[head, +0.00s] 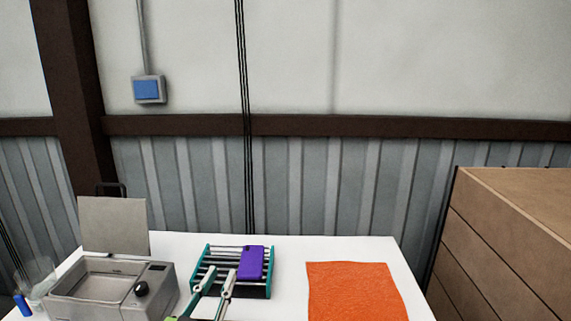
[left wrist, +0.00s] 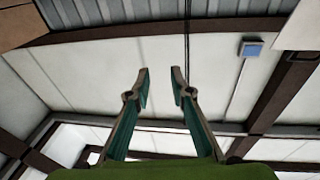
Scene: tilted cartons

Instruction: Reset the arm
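My left gripper (head: 218,280) comes in from the bottom of the head view, in front of a teal-edged rack. In the left wrist view its two fingers (left wrist: 160,88) stand apart with nothing between them, so it is open and empty. That view shows only wall and roof beyond the fingertips. My right gripper is in neither view.
A white table (head: 360,247) holds the rack (head: 206,261) with a purple phone (head: 251,262) on it. A grey machine (head: 100,290) with a raised lid stands left, an orange mat (head: 355,292) lies right. Brown cartons (head: 510,235) stand at far right.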

